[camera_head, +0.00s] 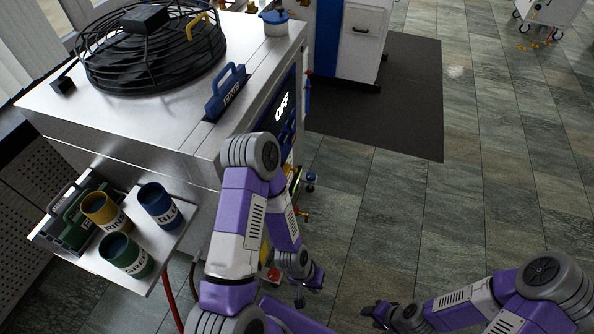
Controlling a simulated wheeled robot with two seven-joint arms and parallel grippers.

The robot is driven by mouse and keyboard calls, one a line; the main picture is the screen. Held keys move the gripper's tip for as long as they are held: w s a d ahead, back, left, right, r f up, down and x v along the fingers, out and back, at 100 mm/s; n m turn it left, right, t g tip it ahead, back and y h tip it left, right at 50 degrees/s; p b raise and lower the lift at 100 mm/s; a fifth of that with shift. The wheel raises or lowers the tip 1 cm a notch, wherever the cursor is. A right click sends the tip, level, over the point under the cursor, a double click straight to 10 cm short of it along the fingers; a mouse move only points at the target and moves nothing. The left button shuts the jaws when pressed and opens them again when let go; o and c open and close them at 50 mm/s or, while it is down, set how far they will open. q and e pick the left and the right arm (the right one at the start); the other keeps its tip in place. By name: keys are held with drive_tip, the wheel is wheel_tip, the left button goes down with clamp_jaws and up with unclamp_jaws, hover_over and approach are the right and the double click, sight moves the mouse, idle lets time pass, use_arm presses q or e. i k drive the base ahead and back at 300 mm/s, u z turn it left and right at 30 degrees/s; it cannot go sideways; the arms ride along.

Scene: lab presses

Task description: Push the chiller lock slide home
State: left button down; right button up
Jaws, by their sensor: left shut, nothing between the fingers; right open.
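The chiller (125,135) is a pale metal cabinet with a large black fan guard on its top, at the left. Its front carries a dark blue panel with a lit "OFF" display (282,105). I cannot make out the lock slide; my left arm covers much of the chiller's front. My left gripper (318,279) is shut and empty, low in front of the chiller's lower front and apart from the panel. My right gripper (372,311) is open and empty, low over the floor to the right of the left one.
A blue-handled filter piece (226,94) and a blue-lidded white pot (275,22) are on the chiller top. A side shelf (178,232) holds yellow, blue and green cups. A dark mat (395,100) lies by another machine (350,40).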

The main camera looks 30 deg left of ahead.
sight(287, 168)
drive_tip(key=u, duration=0.1)
drive_tip(key=k, duration=0.2)
drive_tip(key=z, duration=2.35)
drive_tip(key=i, duration=0.3)
drive_tip(key=u, duration=3.5)
drive_tip(key=i, duration=0.5)
drive_tip(key=z, duration=0.05)
drive_tip(key=k, duration=0.65)
drive_tip(key=z, duration=0.8)
drive_tip(key=i, duration=0.9)
drive_tip(key=z, duration=0.25)
